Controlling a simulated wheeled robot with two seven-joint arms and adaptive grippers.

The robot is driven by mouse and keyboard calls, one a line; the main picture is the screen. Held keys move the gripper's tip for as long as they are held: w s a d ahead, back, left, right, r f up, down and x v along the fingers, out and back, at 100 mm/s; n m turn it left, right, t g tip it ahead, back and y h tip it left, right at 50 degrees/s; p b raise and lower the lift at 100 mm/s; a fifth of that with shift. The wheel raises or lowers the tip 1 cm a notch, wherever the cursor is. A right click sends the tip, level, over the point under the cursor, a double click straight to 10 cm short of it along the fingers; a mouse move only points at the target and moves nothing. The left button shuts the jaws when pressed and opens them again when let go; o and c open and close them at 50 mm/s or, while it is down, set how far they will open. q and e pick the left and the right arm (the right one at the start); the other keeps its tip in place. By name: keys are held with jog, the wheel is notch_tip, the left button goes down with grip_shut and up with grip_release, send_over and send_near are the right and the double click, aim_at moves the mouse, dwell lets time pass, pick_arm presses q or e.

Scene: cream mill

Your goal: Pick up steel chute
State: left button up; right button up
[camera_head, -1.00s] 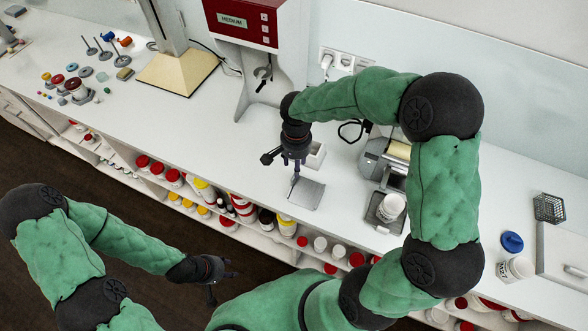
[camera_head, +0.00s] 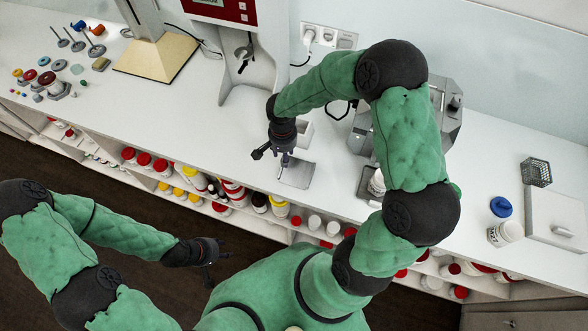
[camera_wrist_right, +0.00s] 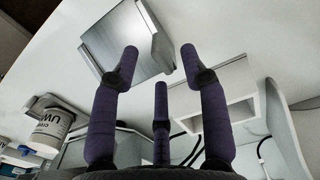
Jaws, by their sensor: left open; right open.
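The steel chute (camera_head: 299,173) looks like a brushed metal plate with a raised edge, lying on the white worktop in the head view. In the right wrist view the chute (camera_wrist_right: 128,40) lies just beyond the fingertips. My right gripper (camera_head: 286,160) is over the chute's left part in the head view. In the wrist view the right gripper (camera_wrist_right: 160,60) has its fingers spread with nothing between them. I cannot tell whether a fingertip touches the chute. My left gripper (camera_head: 214,262) is open and empty, low in front of the counter.
A white open box (camera_head: 305,132) stands just behind the chute. The red-topped machine (camera_head: 225,12) is behind to the left. A steel device (camera_head: 447,110) stands to the right, partly behind my right arm. Shelves with jars (camera_head: 200,182) run below the counter edge.

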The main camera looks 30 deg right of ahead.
jog(key=shift+f, duration=0.65)
grip_shut()
jog(key=shift+r, duration=0.15)
